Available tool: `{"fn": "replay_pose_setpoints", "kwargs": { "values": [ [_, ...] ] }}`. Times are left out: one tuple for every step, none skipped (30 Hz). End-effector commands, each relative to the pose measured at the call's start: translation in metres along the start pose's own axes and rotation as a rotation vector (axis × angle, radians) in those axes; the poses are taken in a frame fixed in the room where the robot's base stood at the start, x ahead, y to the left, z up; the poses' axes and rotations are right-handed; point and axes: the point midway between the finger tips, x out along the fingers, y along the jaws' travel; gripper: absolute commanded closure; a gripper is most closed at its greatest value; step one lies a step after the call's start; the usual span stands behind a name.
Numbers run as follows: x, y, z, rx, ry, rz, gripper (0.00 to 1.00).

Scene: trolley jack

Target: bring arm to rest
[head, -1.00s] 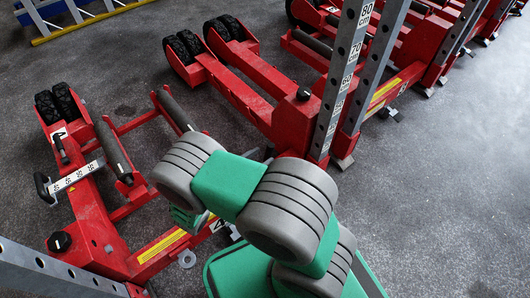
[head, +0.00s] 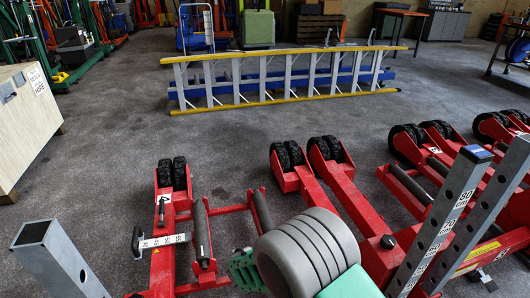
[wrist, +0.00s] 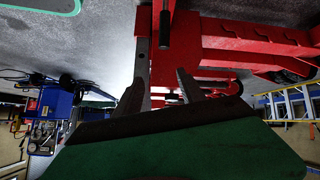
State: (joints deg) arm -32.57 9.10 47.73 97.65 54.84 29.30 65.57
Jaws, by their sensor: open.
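My gripper (wrist: 160,88) shows in the wrist view with its two dark fingers spread apart and nothing between them. In the head view my grey and green arm (head: 310,255) is folded at the bottom centre, and it hides most of the gripper there. The nearest red trolley jack (head: 163,265) stands at the lower left of the arm, with black double wheels (head: 172,174) and a numbered scale bar (head: 163,240). In the wrist view red jack frame (wrist: 225,45) lies beyond the fingers. I cannot tell any contact.
More red jacks (head: 350,205) with grey perforated posts (head: 440,215) crowd the right. A yellow and grey ladder (head: 290,75) lies across the floor behind. A pale wooden crate (head: 25,125) stands at the left. Grey floor (head: 110,130) between crate and jacks is clear.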

Motion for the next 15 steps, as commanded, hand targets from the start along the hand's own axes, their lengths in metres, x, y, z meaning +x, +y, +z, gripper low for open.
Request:
{"fn": "replay_pose_setpoints", "kwargs": {
  "values": [
    [-0.043, 0.012, -0.047, -0.035, -0.081, -0.014, 0.53],
    [-0.058, 0.017, -0.061, -0.069, -0.13, -0.027, 0.53],
    [-0.079, 0.023, -0.08, -0.117, -0.192, -0.052, 0.53],
    [-0.095, 0.029, -0.094, -0.154, -0.234, -0.076, 0.53],
    [-0.111, 0.035, -0.108, -0.191, -0.275, -0.102, 0.53],
    [-0.134, 0.043, -0.128, -0.242, -0.323, -0.145, 0.53],
    [-0.151, 0.05, -0.142, -0.28, -0.353, -0.179, 0.53],
    [-0.168, 0.057, -0.156, -0.321, -0.382, -0.217, 0.53],
    [-0.192, 0.067, -0.175, -0.374, -0.412, -0.271, 0.53],
    [-0.209, 0.075, -0.19, -0.416, -0.429, -0.314, 0.53],
    [-0.227, 0.084, -0.203, -0.459, -0.443, -0.358, 0.53],
    [-0.251, 0.096, -0.222, -0.516, -0.453, -0.419, 0.53],
    [-0.269, 0.104, -0.234, -0.56, -0.454, -0.466, 0.53],
    [-0.285, 0.114, -0.245, -0.604, -0.454, -0.509, 0.53],
    [-0.305, 0.125, -0.258, -0.661, -0.446, -0.565, 0.53]
  ]
}}
